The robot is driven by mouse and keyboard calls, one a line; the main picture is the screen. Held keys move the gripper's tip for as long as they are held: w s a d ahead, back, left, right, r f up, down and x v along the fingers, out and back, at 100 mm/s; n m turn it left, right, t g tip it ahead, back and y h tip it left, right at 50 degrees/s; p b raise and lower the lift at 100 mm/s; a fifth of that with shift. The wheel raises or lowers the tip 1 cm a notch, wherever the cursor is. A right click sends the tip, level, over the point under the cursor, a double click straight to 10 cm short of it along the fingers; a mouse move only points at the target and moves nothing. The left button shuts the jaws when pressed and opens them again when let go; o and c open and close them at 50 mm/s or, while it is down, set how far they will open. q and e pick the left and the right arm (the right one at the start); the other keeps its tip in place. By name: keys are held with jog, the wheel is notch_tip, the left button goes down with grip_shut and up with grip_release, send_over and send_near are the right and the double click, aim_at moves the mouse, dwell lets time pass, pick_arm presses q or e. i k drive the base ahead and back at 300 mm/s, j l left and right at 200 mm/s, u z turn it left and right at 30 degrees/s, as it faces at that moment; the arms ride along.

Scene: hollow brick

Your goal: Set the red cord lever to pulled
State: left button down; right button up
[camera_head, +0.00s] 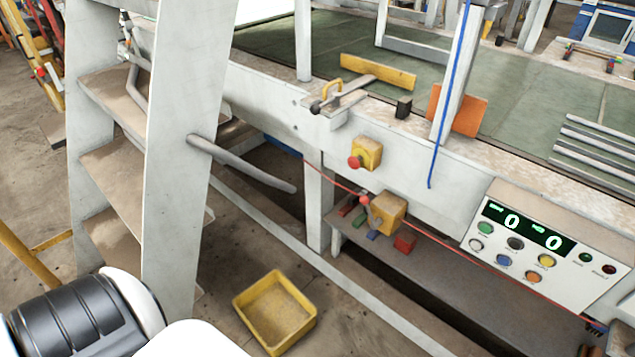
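A thin red cord (460,257) runs along the front of the white machine frame, from near the yellow boxes down to the lower right. It meets a yellow switch box (391,215) that has a small red knob (364,200) at its left side, which looks like the cord lever. The knob is too small for me to tell whether it is pulled. A black and white part of my own arm shows at the lower left. Neither of my grippers is in view.
A yellow box with a red button (354,162) is above the switch box. A control panel (545,245) with lit displays is at right. White steps (175,150) with a grey handrail stand at left. A yellow bin (308,322) is on the floor.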

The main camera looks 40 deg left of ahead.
aim_at(364, 200)
jog(key=u, duration=0.8)
